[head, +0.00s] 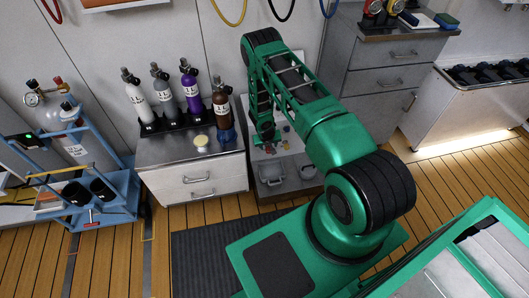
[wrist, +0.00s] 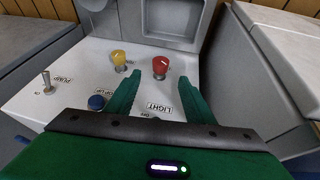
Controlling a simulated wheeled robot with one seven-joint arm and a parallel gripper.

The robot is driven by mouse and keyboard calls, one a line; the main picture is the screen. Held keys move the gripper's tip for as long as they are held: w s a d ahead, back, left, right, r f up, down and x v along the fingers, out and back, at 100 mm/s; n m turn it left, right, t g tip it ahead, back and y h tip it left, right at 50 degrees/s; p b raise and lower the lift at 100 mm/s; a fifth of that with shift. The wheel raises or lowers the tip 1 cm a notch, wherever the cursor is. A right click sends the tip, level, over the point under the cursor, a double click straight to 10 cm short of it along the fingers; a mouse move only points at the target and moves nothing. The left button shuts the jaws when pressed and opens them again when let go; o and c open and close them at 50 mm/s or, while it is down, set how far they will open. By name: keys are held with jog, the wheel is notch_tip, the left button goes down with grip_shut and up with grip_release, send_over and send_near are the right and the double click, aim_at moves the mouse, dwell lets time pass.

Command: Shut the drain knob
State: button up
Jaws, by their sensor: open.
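The white fill panel (wrist: 65,88) carries a red knob (wrist: 160,66), a yellow knob (wrist: 119,59) and a blue knob (wrist: 96,102). I cannot read a drain label on any of them. My gripper (wrist: 160,79) is open and empty, pointing over the panel. The red knob stands just beyond its fingertips, roughly centred between them, and I see no contact. The yellow knob is just left of the left finger. The blue knob is beside that finger's base. In the head view, my gripper (head: 265,134) is over the panel, small and partly hidden by my arm.
A metal toggle (wrist: 46,82) marked PUMP stands at the panel's left. A LIGHT label lies between my fingers, its control mostly hidden. A raised grey housing (wrist: 172,22) rises behind the knobs. In the head view, several gas cylinders (head: 191,90) stand on the cabinet left of the panel.

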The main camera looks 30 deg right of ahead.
jog(key=x, duration=1)
jog(key=shift+f, duration=0.25)
jog(key=shift+c, duration=0.5)
jog(key=c, duration=0.9)
jog(key=shift+d, duration=0.3)
jog(key=shift+s, duration=0.1)
jog(key=shift+c, duration=0.2)
